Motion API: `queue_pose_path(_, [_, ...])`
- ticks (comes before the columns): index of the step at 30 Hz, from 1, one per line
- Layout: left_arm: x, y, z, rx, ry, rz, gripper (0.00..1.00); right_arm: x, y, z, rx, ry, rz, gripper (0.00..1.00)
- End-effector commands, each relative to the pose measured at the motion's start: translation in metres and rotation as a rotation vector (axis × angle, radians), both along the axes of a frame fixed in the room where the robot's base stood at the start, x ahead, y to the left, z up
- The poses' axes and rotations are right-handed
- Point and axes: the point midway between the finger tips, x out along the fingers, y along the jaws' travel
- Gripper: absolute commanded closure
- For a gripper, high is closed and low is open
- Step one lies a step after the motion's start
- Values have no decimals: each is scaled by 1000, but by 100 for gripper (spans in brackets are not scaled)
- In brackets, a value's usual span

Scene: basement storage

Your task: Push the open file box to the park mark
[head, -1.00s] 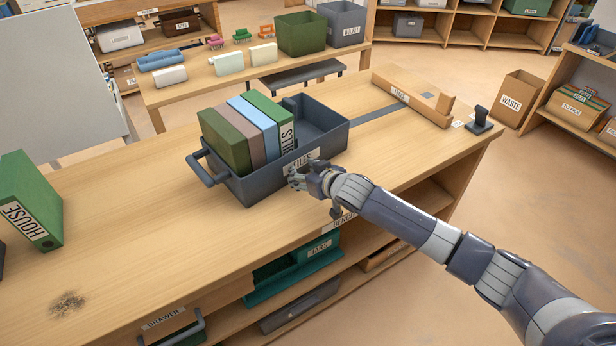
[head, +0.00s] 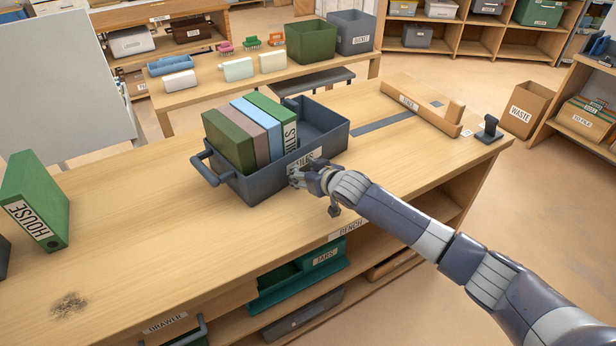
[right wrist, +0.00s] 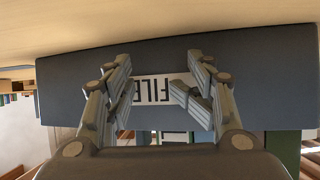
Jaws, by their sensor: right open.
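The open file box (head: 262,188) is a dark grey bin with a bar handle at its left end. It stands upright on the wooden bench, with several binders upright in its left part and its right part empty. My right gripper (head: 296,178) is open at the box's near long side, beside its label. In the right wrist view my spread fingers (right wrist: 158,88) face the box wall (right wrist: 75,85), with the label between them; I cannot tell whether they touch. A dark grey strip (head: 385,132) lies on the bench right of the box. I cannot make out a labelled park mark. My left gripper is not in view.
A wooden tray (head: 422,104) and a small black stand (head: 489,128) are at the bench's right end. A green binder (head: 38,200) stands at the left. A second table (head: 213,85) stands behind.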

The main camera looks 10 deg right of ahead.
Motion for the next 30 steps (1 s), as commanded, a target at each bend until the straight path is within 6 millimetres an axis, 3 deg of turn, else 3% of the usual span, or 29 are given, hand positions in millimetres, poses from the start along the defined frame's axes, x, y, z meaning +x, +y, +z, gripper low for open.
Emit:
queue_pose_path(13, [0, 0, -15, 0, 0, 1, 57, 25, 12, 1, 3, -4, 2, 50])
queue_pose_path(30, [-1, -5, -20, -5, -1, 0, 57, 33, 15, 0, 2, -4, 1, 50])
